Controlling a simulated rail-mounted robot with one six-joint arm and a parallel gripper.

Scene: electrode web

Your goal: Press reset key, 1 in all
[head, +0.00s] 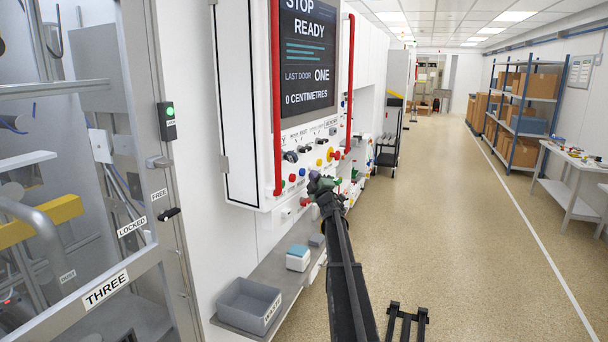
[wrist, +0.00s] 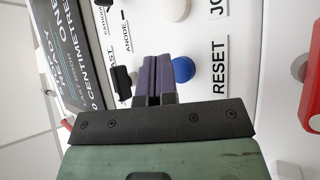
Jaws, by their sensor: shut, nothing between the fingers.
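The reset key is a round blue button (wrist: 184,69) on the white panel, beside the RESET label (wrist: 219,68) in the wrist view. My gripper (wrist: 153,74) is shut and empty, its purple fingers pointing at the panel. In that picture the fingers lie just left of the blue button and overlap its left edge. I cannot tell whether they touch it. In the head view my gripper (head: 316,178) is at the lower part of the control panel, and I cannot tell which button there is the reset key.
A white button (wrist: 176,8) and a black switch (wrist: 122,79) are close by in the wrist view. Red rails (head: 276,100) flank the screen (head: 307,52), which reads STOP READY. A shelf with a grey bin (head: 248,304) is below. The aisle right is clear.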

